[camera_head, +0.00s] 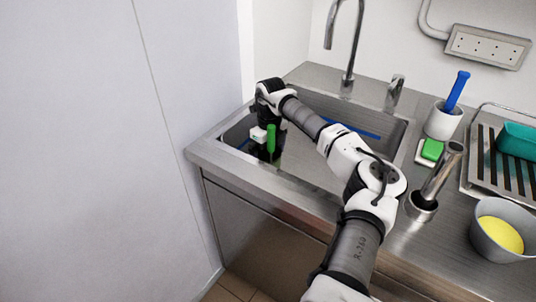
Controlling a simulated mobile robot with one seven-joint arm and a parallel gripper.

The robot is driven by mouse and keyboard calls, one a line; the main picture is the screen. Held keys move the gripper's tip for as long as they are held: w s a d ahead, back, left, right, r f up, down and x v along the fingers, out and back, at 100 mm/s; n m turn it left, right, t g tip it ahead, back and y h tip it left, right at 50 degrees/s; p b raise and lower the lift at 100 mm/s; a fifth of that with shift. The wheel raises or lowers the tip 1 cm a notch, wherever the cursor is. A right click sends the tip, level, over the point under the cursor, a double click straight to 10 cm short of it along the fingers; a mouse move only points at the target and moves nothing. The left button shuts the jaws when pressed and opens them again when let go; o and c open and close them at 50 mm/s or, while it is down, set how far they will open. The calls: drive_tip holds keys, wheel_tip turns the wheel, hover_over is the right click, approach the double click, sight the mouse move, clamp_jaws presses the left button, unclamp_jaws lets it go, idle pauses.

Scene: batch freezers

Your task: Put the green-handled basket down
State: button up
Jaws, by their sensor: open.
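A green handle (271,139), which I take to be the basket's, stands upright in the left part of the steel sink basin. The body of the basket cannot be made out, as the basin's front rim and shadow hide the lower part. My gripper (262,139) reaches down into the basin from above, right beside the green handle. Its jaws are open, with fingertips small and partly hidden. I cannot tell whether they touch the handle.
The sink (342,104) holds a blue strip (355,130) behind my arm. A tap (347,50) rises behind it. Right of it are a white pot (443,121) with a blue-handled tool, a green sponge (432,149), a grey bowl (489,243) and a drying rack (478,170). A pale panel (110,150) stands left.

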wheel_tip(320, 180, up, 12)
drive_tip(key=b, duration=0.2)
drive_tip(key=shift+w+d, duration=0.2)
drive_tip(key=shift+w, duration=0.05)
